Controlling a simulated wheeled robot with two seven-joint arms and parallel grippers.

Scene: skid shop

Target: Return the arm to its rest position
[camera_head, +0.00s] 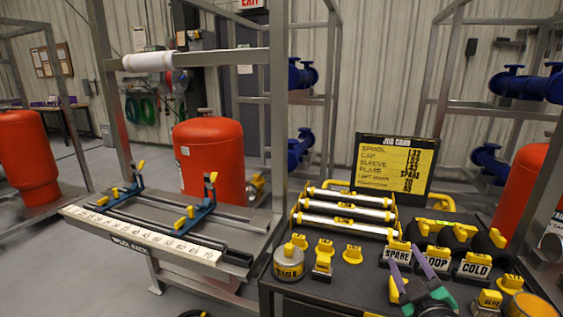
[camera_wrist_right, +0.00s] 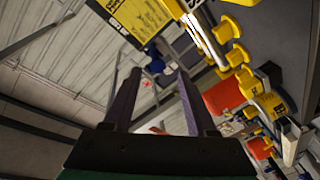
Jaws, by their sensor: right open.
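My right gripper (camera_head: 405,250) shows at the bottom right of the head view, with purple fingers and a dark green and black body. Its fingers are apart, and nothing shows between them. It stands over or in front of the black table, beside the SPARE holder (camera_head: 397,255) and the LOOP holder (camera_head: 436,259); its height above the table is unclear. In the right wrist view the two fingers (camera_wrist_right: 159,75) are spread and empty, seen against the shop wall and ceiling. My left gripper is in neither view.
The black table (camera_head: 330,283) carries silver tubes (camera_head: 345,213), yellow-topped pieces, a COLD holder (camera_head: 474,266) and a job card (camera_head: 392,165) at its back. A rack (camera_head: 140,240) with a ruler strip stands left. Red tanks (camera_head: 208,150) stand behind.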

